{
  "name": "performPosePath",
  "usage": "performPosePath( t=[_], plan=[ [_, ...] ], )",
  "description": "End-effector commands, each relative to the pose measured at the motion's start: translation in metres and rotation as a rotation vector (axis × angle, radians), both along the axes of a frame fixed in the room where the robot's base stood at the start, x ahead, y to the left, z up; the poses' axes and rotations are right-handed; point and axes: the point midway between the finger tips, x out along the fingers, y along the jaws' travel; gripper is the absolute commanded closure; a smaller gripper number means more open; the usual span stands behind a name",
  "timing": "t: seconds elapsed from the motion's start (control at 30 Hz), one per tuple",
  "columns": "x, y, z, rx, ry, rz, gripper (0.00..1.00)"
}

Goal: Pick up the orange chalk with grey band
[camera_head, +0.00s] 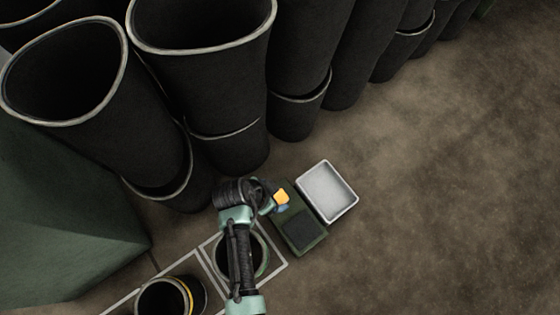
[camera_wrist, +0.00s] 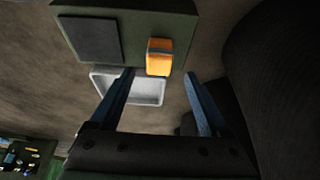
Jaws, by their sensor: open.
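The orange chalk with grey band (camera_wrist: 159,62) is a short block on a dark green box in the wrist view. Its grey band shows near its upper end there. In the head view the orange chalk (camera_head: 281,197) shows at the far left end of the box, partly hidden by my gripper. My gripper (camera_wrist: 158,78) is open, with its two blue-grey fingers apart and the chalk seen between and beyond their tips. The fingers do not appear to be closed on it. In the head view my gripper (camera_head: 270,202) is right beside the chalk; its fingertips are hard to make out.
The green box (camera_head: 287,223) has a dark square pad (camera_head: 304,233). A white tray (camera_head: 327,192) stands right of it, seemingly empty. Tall black sleeves (camera_head: 215,80) stand close behind my arm. The brown floor to the right is clear.

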Motion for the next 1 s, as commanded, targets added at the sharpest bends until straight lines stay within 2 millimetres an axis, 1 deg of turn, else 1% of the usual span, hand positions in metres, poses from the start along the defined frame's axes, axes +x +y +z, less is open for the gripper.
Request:
performPosePath(
  t=[0.4, 0.5, 0.73, 0.87, 0.9, 0.97, 1.0],
  plan=[
    [0.007, -0.013, -0.044, 0.0, -0.001, 0.0, 0.2],
    [0.009, -0.015, -0.048, 0.001, -0.001, 0.0, 0.2],
    [0.009, -0.015, -0.046, 0.001, -0.001, 0.001, 0.2],
    [0.009, -0.015, -0.046, 0.001, -0.001, 0.0, 0.43],
    [0.009, -0.015, -0.046, 0.001, -0.001, 0.0, 0.51],
    [0.009, -0.015, -0.046, 0.001, -0.001, 0.0, 0.61],
    [0.009, -0.015, -0.046, 0.001, -0.001, 0.0, 0.69]
  ],
)
